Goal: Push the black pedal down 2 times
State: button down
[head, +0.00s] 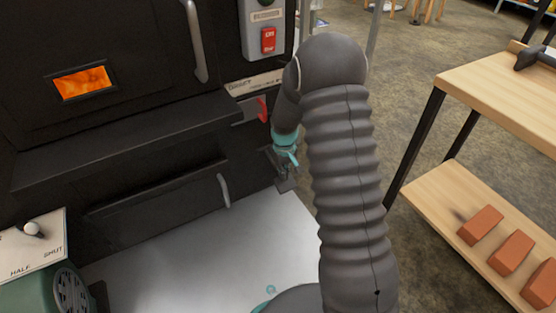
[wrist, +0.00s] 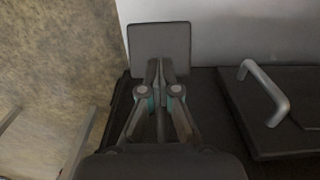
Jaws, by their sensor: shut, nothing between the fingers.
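The black pedal shows in the wrist view as a flat dark square pad (wrist: 160,40) at the top middle. In the head view a small dark part of it (head: 286,187) shows low at the right front corner of the black evaporator. My gripper (wrist: 160,66) is shut and empty, its fingertips overlapping the pad's near edge in the wrist view. In the head view my gripper (head: 284,170) points down just above the pedal. I cannot tell whether the tips touch it. The pedal's arm is hidden behind my gripper.
A red lever (head: 262,108) and a switch box with a red switch (head: 268,40) sit above the pedal. A pale metal floor plate (head: 200,260) lies in front. A wooden shelf with bricks (head: 480,225) stands right.

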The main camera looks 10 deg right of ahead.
notch_tip(320, 180, up, 8)
jog(key=s+p, duration=0.1)
jog(key=p, duration=0.4)
jog(key=shift+d, duration=0.2)
jog(key=shift+f, duration=0.15)
dwell(0.5)
jog(key=shift+w+a+f+b, duration=0.1)
jog(key=shift+w+f+b, duration=0.1)
jog(key=shift+f+b, duration=1.4)
jog(key=shift+w+a+f+b, duration=0.15)
jog(key=shift+f+b, duration=0.6)
jog(key=shift+f, duration=1.6)
notch_tip(320, 180, up, 8)
jog(key=s+p, duration=0.1)
jog(key=p, duration=0.4)
jog(key=shift+s+d, duration=0.15)
jog(key=shift+d, duration=0.15)
